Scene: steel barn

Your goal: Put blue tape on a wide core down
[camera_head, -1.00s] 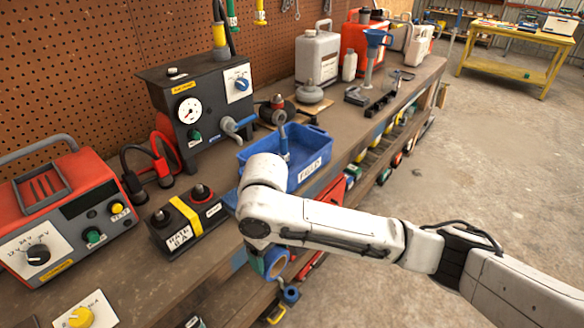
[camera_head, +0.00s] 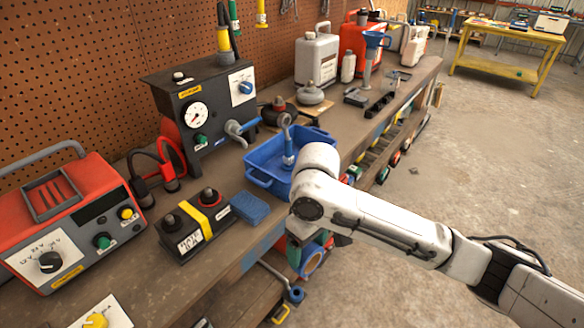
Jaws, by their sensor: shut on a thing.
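The blue tape on a wide core (camera_head: 312,262) shows as a blue ring with a brownish inside, below the end of my white arm. My gripper (camera_head: 311,247) is shut on it, just off the front edge of the workbench and over the lower shelf side. The wrist hides most of the fingers and the upper part of the tape.
The workbench (camera_head: 222,262) has a blue tray (camera_head: 263,180) behind my wrist. A blue sponge-like block (camera_head: 250,208) and a black battery with a yellow strap (camera_head: 196,226) are left of it. A red charger (camera_head: 75,220) stands farther left. Bare benchtop lies in front of the battery.

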